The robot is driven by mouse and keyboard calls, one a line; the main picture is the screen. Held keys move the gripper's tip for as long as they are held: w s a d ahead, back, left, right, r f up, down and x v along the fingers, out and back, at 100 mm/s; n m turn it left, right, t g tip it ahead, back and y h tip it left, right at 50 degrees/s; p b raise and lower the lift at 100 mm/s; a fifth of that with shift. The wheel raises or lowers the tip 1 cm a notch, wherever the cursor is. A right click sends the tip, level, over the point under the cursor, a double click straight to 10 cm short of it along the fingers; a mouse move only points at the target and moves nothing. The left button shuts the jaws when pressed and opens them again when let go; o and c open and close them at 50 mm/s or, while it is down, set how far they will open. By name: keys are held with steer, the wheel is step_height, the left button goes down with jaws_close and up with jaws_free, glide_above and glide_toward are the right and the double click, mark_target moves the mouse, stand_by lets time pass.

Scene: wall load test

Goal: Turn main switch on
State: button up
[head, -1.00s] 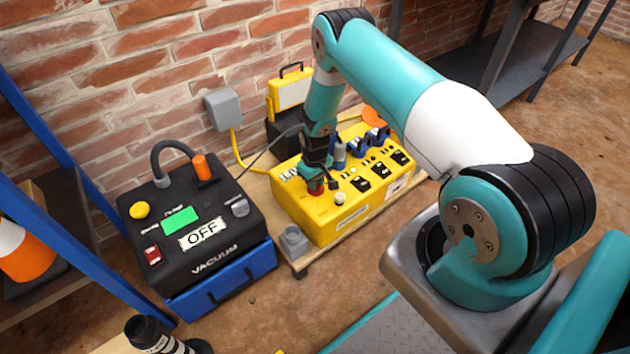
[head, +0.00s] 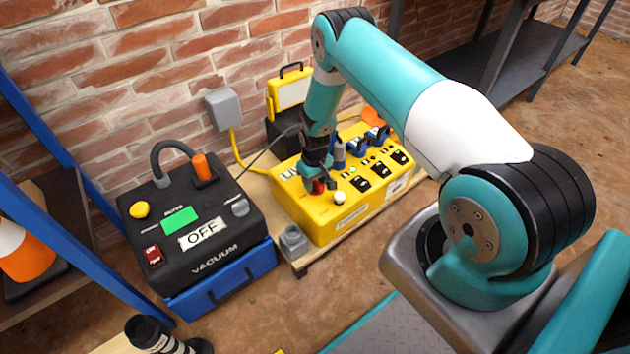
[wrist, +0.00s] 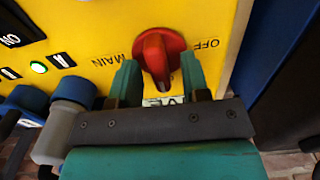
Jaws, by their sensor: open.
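The red main switch (wrist: 158,52) is a rotary knob on the yellow panel (wrist: 90,25), with upside-down labels MAIN and OFF on either side of it in the wrist view. My gripper (wrist: 162,78) is open, with one teal finger on each side of the knob's lower end. I cannot tell whether the fingers touch it. In the head view my gripper (head: 322,186) is down at the top left of the yellow box (head: 325,228), and the red knob (head: 317,187) shows beside its fingers. A white label below the knob is mostly hidden by my gripper.
A green lamp (wrist: 38,67) is lit on the panel. Black rocker switches (head: 381,170) and blue plugs (head: 357,148) are right of my gripper. A black vacuum unit (head: 215,235) reading OFF stands left. A grey socket box (head: 224,108) is on the brick wall.

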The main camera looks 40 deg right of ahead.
mark_target(315, 182)
step_height(315, 182, up, 17)
steer(key=p, duration=0.5)
steer(key=shift+r, duration=0.2)
steer(key=s+a+r+n+y, duration=0.1)
steer(key=s+a+r, duration=0.2)
steer(key=a+r, duration=0.65)
steer(key=s+a+r+n+y, duration=0.1)
steer(key=s+a+r+n, duration=0.15)
steer(key=a+r, duration=0.65)
steer(key=s+a+r+n+y, duration=0.1)
steer(key=s+a+r+n, duration=0.15)
steer(key=s+r, duration=0.65)
steer(key=s+a+r+n+y, duration=0.1)
steer(key=s+a+r, duration=0.35)
steer(key=s, duration=0.95)
step_height(315, 182, up, 30)
steer(key=d+p, duration=0.1)
steer(key=p, duration=2.7)
steer(key=shift+d+f, duration=0.15)
